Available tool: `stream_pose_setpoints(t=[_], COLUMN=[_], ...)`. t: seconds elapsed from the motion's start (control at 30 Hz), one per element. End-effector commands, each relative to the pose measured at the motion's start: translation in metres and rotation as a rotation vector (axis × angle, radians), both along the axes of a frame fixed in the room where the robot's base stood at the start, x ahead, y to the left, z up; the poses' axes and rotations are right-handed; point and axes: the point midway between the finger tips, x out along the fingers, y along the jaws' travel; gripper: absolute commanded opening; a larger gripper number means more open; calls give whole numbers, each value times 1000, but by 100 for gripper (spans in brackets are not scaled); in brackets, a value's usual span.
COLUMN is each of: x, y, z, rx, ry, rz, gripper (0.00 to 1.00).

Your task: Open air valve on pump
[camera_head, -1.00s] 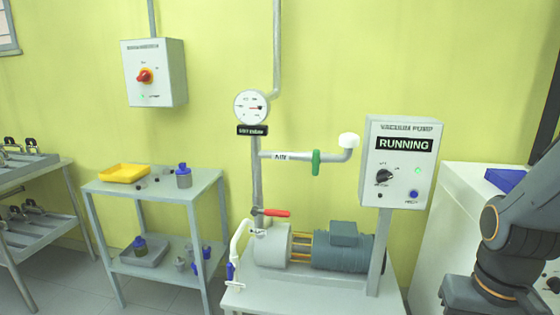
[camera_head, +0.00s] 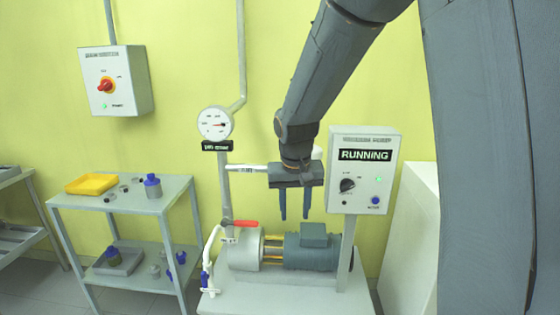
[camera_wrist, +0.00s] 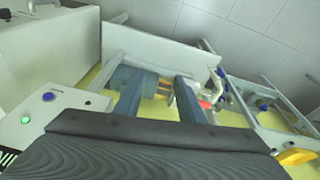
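The pump (camera_head: 243,253) with its blue-grey motor (camera_head: 312,256) sits on a light table in the head view. A pipe marked AIR (camera_head: 240,168) branches right from the riser above it. The green valve handle on this pipe is hidden behind my gripper (camera_head: 295,217). My gripper points down in front of the pipe, above the motor. Its two fingers are apart with nothing visible between them, also in the wrist view (camera_wrist: 158,88). A red lever (camera_head: 245,224) lies on the riser just above the pump.
The control box (camera_head: 363,172) reads RUNNING and stands close right of my gripper. A gauge (camera_head: 215,123) is on the riser. A blue-handled valve (camera_head: 205,278) hangs at the table's left. A shelf cart (camera_head: 125,201) with a yellow tray (camera_head: 91,184) stands further left.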

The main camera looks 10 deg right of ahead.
Motion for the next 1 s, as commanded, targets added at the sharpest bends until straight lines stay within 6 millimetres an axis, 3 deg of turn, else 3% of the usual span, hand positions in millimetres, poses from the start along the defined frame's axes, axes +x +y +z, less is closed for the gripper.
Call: stream_pose_setpoints(t=[0.03, 0.2, 0.4, 0.57, 1.0], x=[26, 94, 126, 133, 153], y=[2, 5, 6, 4, -3], z=[28, 76, 96, 89, 36], rx=[-4, -11, -10, -11, -11], ry=[-33, -124, -170, -174, -174], rz=[-21, -92, -128, -135, -135], gripper=[36, 36, 36, 36, 36])
